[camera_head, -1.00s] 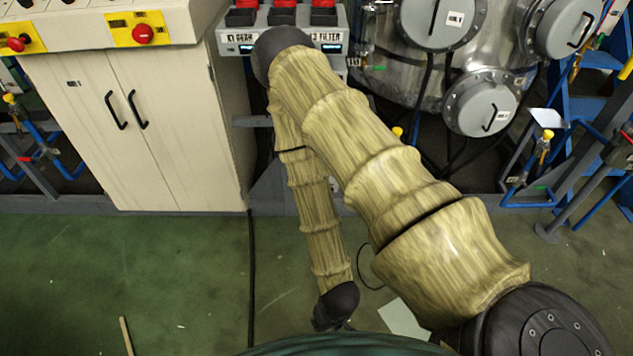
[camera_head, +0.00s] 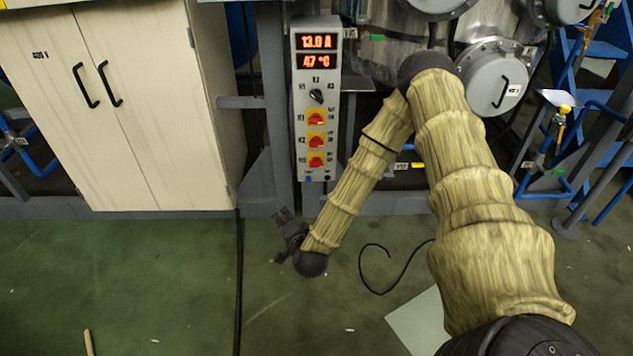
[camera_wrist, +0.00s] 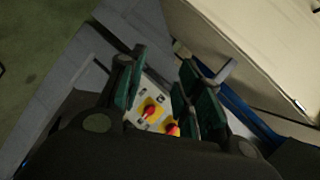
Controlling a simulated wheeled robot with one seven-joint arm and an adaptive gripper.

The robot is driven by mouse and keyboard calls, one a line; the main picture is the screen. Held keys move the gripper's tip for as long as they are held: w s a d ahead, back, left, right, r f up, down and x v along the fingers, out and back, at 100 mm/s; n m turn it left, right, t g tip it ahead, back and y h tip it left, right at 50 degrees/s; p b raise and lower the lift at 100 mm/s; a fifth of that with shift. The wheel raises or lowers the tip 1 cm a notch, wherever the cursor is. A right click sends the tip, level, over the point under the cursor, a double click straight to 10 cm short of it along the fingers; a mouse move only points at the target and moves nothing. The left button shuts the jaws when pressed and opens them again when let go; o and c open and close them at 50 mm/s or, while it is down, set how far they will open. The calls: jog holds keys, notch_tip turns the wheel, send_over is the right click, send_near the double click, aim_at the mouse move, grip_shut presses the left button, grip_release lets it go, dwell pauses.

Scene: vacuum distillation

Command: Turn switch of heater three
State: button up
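A tall white heater control panel (camera_head: 318,130) hangs on a grey post, with a red display on top reading about 13.0 A and 47 °C. The lowest, apparently heater three's switch (camera_head: 316,161), has a small label too blurred to read surely. My gripper (camera_head: 288,226) is below and left of the panel, apart from it. In the wrist view my gripper (camera_wrist: 163,68) has its fingers spread and empty. Two red switches show between and beyond them; the upper-left one (camera_wrist: 150,111) is clearest.
A beige cabinet (camera_head: 150,100) with black handles stands left of the panel. A metal vessel (camera_head: 500,85) with round hatches is at the right. Grey rails (camera_head: 120,208) run along the base. Green floor in front is mostly clear, with a cable (camera_head: 378,270).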

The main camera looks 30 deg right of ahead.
jog(key=w+d+m+t+h+b, duration=0.1)
jog(key=w+d+m+h+b, duration=0.2)
jog(key=d, duration=0.3)
jog(key=m+h+b, duration=0.4)
jog(key=m, duration=0.1)
send_near(316, 167)
jog(key=shift+t, duration=0.3)
jog(key=b+x, duration=0.3)
jog(key=x, duration=0.6)
jog(key=shift+w+d+f, duration=0.15)
jog(key=shift+d, duration=0.15)
jog(key=shift+c, duration=0.2)
grip_shut()
